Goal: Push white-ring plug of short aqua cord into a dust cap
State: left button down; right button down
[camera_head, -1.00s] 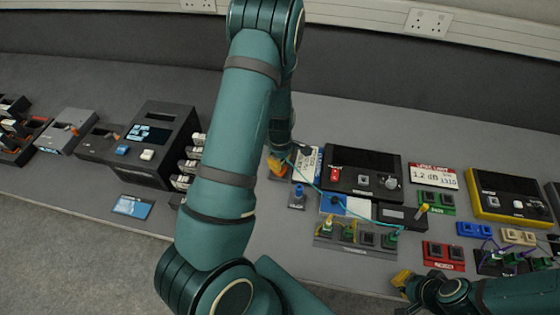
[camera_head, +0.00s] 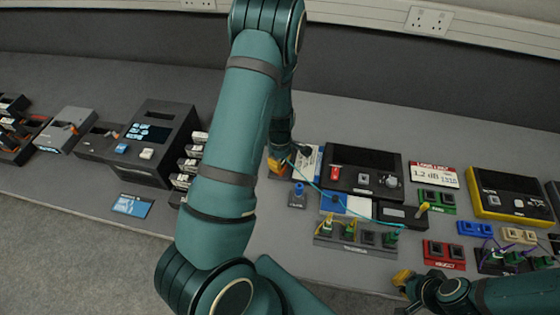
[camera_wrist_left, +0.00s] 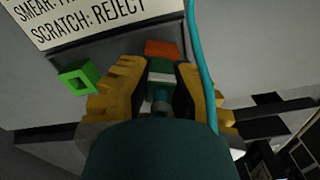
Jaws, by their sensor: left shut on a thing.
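My left gripper (camera_head: 278,166) is at the back of the bench, partly hidden behind my left arm. In the left wrist view its yellow fingers (camera_wrist_left: 160,88) are shut on the plug (camera_wrist_left: 160,78), which shows a white ring and a green part. An orange-red block (camera_wrist_left: 162,48) lies just beyond the plug's end; I cannot tell whether they touch. A hollow green piece, like a dust cap (camera_wrist_left: 79,79), is left of the fingers. The aqua cord (camera_head: 335,192) runs right toward the grey socket strip (camera_head: 352,247). My right gripper (camera_head: 402,277) is at the front right; its opening is unclear.
A white printed card (camera_wrist_left: 105,18) lies beside the left gripper. A blue-topped holder (camera_head: 298,194) stands in front of it. A black meter (camera_head: 362,158), a red block (camera_head: 444,254) and a green block (camera_head: 437,200) stand to the right. Bare bench lies behind the meter.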

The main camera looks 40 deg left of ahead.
dwell(0.7)
pick_arm(q)
jog(key=c, duration=0.9)
grip_release()
jog(key=shift+c, duration=0.2)
pick_arm(e)
jog(key=shift+r, duration=0.1)
pick_arm(q)
jog(key=shift+r+p, duration=2.2)
jog(key=shift+r, duration=0.3)
pick_arm(e)
jog(key=shift+r, duration=2.05)
pick_arm(q)
notch_tip(320, 180, up, 4)
jog(key=p, duration=0.3)
pick_arm(e)
notch_tip(320, 180, up, 3)
jog(key=shift+r, duration=0.2)
